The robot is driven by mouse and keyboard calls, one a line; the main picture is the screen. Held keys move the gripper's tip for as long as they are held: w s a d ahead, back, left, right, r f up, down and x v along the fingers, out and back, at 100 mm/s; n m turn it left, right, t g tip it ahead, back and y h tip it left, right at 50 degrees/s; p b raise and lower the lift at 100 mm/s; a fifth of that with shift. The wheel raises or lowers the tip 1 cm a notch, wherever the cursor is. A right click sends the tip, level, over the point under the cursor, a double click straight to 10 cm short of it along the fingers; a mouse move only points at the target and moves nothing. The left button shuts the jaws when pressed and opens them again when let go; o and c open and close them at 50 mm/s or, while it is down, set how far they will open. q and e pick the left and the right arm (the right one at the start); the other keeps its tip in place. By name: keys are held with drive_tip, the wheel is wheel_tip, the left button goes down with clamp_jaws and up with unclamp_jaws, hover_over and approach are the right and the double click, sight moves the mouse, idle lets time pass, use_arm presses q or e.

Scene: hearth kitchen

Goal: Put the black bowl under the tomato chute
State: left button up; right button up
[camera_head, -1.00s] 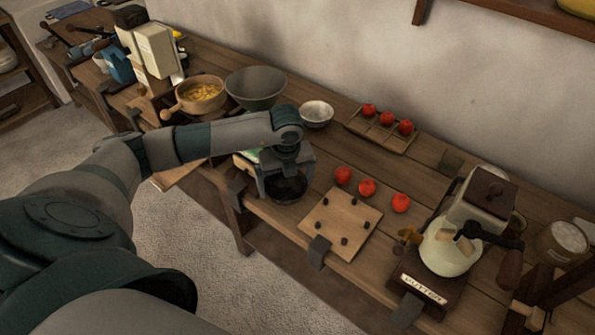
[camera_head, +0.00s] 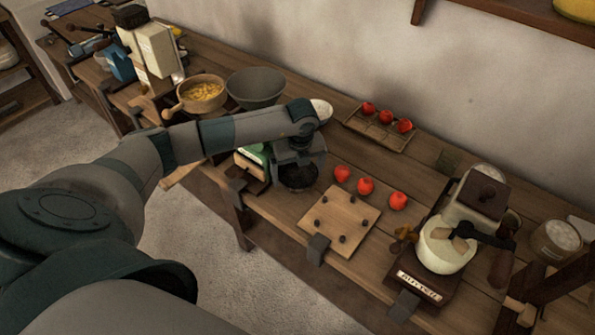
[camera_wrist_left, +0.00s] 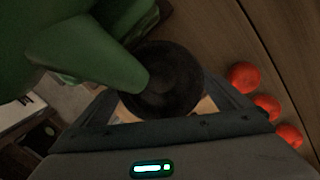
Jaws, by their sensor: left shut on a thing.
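The black bowl (camera_head: 298,178) is between the fingers of my left gripper (camera_head: 299,166), close above or on the bench near its front edge; I cannot tell if it touches the wood. In the left wrist view the bowl (camera_wrist_left: 170,92) sits between the two fingers of the left gripper (camera_wrist_left: 165,108), which are shut on it. A green machine (camera_head: 257,152), apparently the tomato chute, stands just left of the bowl, partly hidden by my arm. In the wrist view its green spout (camera_wrist_left: 95,55) overlaps the bowl's left part. My right gripper is out of view.
Several tomatoes (camera_head: 365,186) lie right of the bowl, behind a wooden board (camera_head: 339,222) with dark pegs. A tray (camera_head: 377,133) of tomatoes is at the back. A large grey bowl (camera_head: 256,86) and a pan (camera_head: 203,93) stand behind my arm. A butter machine (camera_head: 445,245) stands at right.

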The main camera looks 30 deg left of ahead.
use_arm(q)
drive_tip(key=shift+f, duration=0.15)
drive_tip(key=shift+s+f, duration=0.1)
drive_tip(key=o, duration=0.8)
drive_tip(key=shift+f, duration=0.15)
drive_tip(key=shift+o, duration=0.2)
